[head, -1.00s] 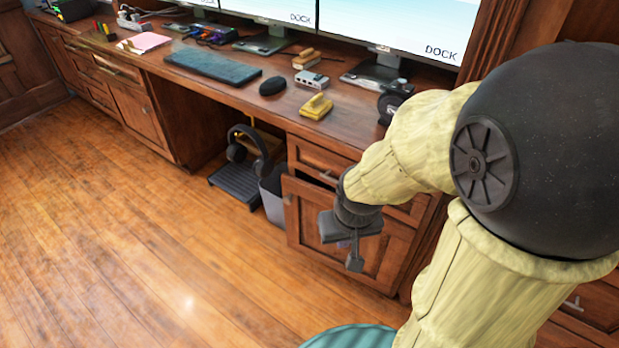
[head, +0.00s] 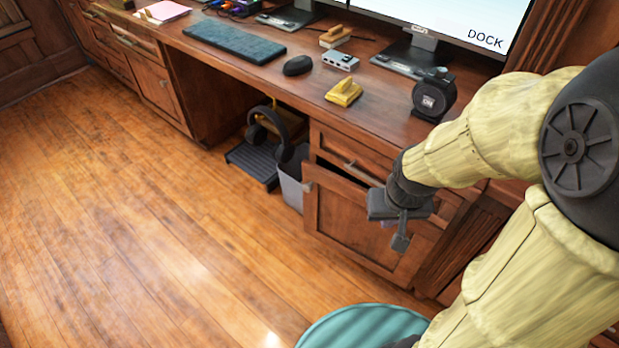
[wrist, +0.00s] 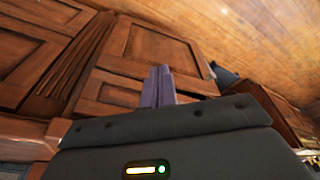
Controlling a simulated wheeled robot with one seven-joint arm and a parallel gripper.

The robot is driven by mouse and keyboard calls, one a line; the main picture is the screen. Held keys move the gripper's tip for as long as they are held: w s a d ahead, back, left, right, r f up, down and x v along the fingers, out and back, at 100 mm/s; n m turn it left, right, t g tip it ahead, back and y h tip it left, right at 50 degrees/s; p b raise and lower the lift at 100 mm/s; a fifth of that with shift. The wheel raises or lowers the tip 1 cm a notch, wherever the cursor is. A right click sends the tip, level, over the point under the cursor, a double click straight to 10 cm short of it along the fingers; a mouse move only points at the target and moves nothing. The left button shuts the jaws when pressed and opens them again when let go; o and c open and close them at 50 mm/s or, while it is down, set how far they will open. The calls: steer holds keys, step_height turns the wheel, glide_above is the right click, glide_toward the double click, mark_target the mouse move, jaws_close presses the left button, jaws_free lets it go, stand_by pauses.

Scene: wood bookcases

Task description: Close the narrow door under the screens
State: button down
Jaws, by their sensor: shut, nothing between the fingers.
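The narrow wooden door (head: 345,219) is under the desk below the screens (head: 455,18). It stands partly open, its left edge swung out from the cabinet, with a dark gap along its top. A small knob is near its upper left corner. The door also shows in the wrist view (wrist: 160,55). My gripper (head: 401,243) is in front of the door's right part and hides some of it. In the wrist view its fingers (wrist: 158,86) are together and empty, pointing toward the door. I cannot tell whether they touch it.
A drawer front (head: 350,153) with a handle is above the door. A grey bin (head: 291,183) and headphones (head: 270,130) stand left of it under the desk. The wooden floor (head: 150,220) at the left is clear. My teal base is at the bottom.

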mark_target(315, 172)
steer(key=w+a+f+n+h+b, duration=0.3)
steer(key=w+f+n+h, duration=0.15)
steer(key=f+n, duration=0.35)
steer(key=w+a+f+n+h+b, duration=0.25)
steer(key=f+n+h, duration=0.25)
steer(key=f+n, duration=0.3)
steer(key=w+a+f+n+t+b, duration=0.1)
steer(key=w+a+n+t, duration=0.3)
steer(key=a, duration=0.5)
steer(key=w+a+f+n+t+b, duration=0.1)
steer(key=w+a+f+n+t, duration=0.1)
steer(key=a+n+t, duration=0.6)
steer(key=shift+w+a+f+n+t+b, duration=0.15)
steer(key=shift+w+a+n+t+b, duration=0.2)
steer(key=shift+w+a+n, duration=0.4)
steer(key=shift+w, duration=0.25)
steer(key=shift+m, duration=0.25)
steer(key=b+x, duration=0.5)
steer(key=x, duration=0.7)
steer(key=shift+w+d+f+b, duration=0.1)
steer(key=shift+w+d+b, duration=0.1)
steer(key=shift+d+b, duration=0.1)
steer(key=shift+w+d, duration=0.15)
steer(key=shift+w, duration=0.25)
steer(key=shift+w, duration=0.1)
